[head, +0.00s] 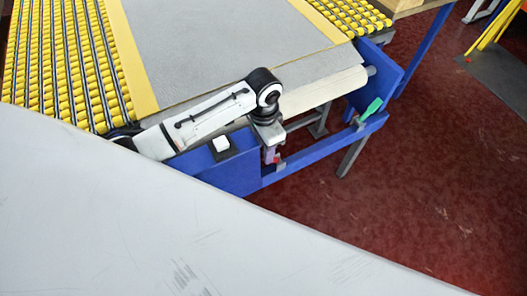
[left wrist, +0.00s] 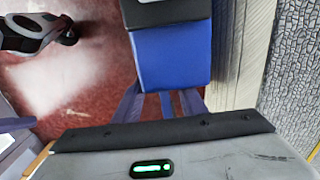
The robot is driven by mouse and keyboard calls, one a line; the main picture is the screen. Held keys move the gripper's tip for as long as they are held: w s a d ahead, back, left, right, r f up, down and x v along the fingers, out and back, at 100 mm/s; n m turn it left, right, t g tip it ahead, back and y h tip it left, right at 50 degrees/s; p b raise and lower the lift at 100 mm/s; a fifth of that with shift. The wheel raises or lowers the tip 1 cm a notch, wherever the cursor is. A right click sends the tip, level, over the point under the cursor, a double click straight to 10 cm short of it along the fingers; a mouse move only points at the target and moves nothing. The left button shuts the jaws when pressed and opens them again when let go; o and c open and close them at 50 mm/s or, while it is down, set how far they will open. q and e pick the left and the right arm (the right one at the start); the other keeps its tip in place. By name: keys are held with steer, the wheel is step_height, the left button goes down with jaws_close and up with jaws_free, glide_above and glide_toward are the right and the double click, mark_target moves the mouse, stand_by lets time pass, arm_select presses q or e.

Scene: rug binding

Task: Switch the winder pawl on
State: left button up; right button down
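A lever with a green grip (head: 370,110) stands tilted on the blue frame at the right end of the roller. I cannot tell for sure that it is the winder pawl's lever. A white block (head: 221,144) sits on a dark plate on the blue box. My left gripper (head: 271,157) points down beside the blue frame, left of and apart from the green grip. My right gripper is not in view.
The pale roller (head: 325,90) lies under the grey rug (head: 215,45) along the machine's front edge. The blue box (left wrist: 172,55) shows in the left wrist view. Yellow rollers (head: 60,60) lie at the left.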

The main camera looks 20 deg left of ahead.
arm_select(q)
steer(key=shift+f, duration=1.5)
steer(key=shift+c, duration=0.5)
jaws_close()
